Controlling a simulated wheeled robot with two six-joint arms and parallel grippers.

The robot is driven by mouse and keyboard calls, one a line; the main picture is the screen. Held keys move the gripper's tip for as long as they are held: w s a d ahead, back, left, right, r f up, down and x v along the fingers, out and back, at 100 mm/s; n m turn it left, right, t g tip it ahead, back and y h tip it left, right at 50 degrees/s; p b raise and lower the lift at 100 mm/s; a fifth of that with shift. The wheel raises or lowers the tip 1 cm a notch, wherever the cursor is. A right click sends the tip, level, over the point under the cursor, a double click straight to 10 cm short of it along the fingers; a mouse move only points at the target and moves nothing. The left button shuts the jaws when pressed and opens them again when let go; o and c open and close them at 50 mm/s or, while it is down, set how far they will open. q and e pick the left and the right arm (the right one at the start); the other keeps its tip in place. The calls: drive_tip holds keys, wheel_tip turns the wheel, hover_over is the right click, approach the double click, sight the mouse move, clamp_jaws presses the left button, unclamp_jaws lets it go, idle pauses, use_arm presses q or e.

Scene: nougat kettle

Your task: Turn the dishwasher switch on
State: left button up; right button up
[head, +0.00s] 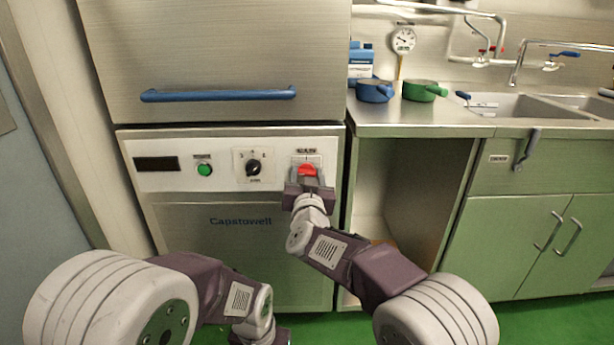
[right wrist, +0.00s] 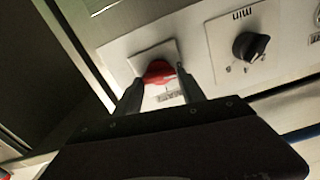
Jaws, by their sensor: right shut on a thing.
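The dishwasher (head: 171,228) stands in front of me, with a control panel below its blue-handled door. A red switch (head: 307,170) sits at the right of the panel; it also shows in the right wrist view (right wrist: 159,71). My right gripper (head: 308,176) is at the switch, its two fingers on either side of the red part, shut on it. In the right wrist view its fingers (right wrist: 158,84) reach up to the red switch. My left arm is low at the left, and its gripper (head: 262,335) is mostly cut off by the bottom edge.
A black knob (head: 253,168) and a green button (head: 205,170) lie left of the switch, beside a dark display (head: 156,164). The blue door handle (head: 218,95) juts out above. A counter with a blue pan (head: 374,92) and a green pan (head: 420,91) stands right.

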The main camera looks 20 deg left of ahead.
drive_tip(key=m, duration=0.3)
drive_tip(key=shift+f+m, duration=0.1)
drive_tip(key=shift+m, duration=0.2)
drive_tip(key=m+b, duration=0.1)
drive_tip(key=m, duration=0.2)
drive_tip(key=shift+d+f+m, duration=0.1)
drive_tip(key=shift+d+m, duration=0.05)
drive_tip(key=shift+m, duration=0.15)
drive_tip(key=m+b, duration=0.1)
drive_tip(key=m, duration=0.3)
drive_tip(key=shift+f+b, duration=0.15)
drive_tip(key=shift+b, duration=0.25)
drive_tip(key=m+b, duration=0.1)
drive_tip(key=m, duration=0.3)
drive_tip(key=shift+m+b, duration=0.3)
drive_tip(key=shift+b, duration=0.05)
drive_tip(key=shift+m, duration=0.3)
drive_tip(key=o, duration=1.4)
drive_tip(key=shift+c, duration=0.2)
